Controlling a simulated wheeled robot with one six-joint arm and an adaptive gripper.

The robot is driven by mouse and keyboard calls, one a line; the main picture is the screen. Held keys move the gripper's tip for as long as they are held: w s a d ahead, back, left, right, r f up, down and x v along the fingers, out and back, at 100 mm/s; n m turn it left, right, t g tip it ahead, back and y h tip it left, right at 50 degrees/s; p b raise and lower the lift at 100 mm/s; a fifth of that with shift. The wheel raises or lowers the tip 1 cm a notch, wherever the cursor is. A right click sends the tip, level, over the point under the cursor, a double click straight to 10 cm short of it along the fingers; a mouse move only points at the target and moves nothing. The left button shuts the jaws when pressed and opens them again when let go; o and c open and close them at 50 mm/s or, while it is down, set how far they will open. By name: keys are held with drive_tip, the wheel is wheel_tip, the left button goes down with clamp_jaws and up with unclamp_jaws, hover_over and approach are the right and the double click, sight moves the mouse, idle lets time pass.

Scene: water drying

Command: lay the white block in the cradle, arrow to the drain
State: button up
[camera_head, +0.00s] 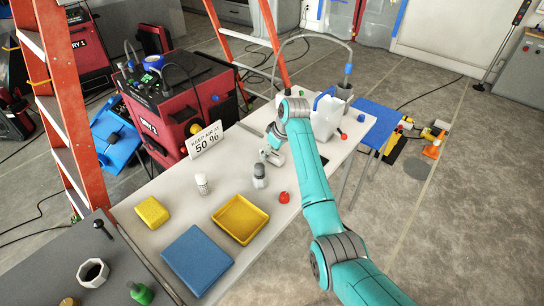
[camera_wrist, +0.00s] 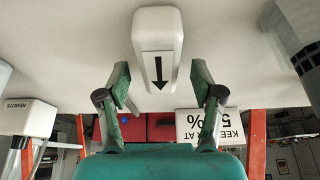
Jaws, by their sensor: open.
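The white block (camera_wrist: 158,30) shows at the top middle of the wrist view, against the pale table surface. A black arrow on it points down in that picture, toward my gripper's palm. My gripper (camera_wrist: 160,84) is open, one finger on each side of the block's arrow end, with visible space on both sides. I see no contact. In the head view my arm reaches over the white table (camera_head: 165,185), with my gripper (camera_head: 271,154) low near the sign; the block is not clear there. I cannot make out the cradle or the drain in either view.
A yellow tray (camera_head: 240,219), blue slab (camera_head: 197,260), yellow sponge (camera_head: 152,212), white bottle (camera_head: 202,184), grey-topped bottle (camera_head: 260,177) and red knob (camera_head: 284,197) stand nearer. An air sign (camera_head: 204,140) stands at the table's edge. A white canister (camera_head: 326,112) is beyond.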

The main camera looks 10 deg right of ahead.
drive_tip(key=shift+f, duration=0.2)
idle(0.4)
clamp_jaws()
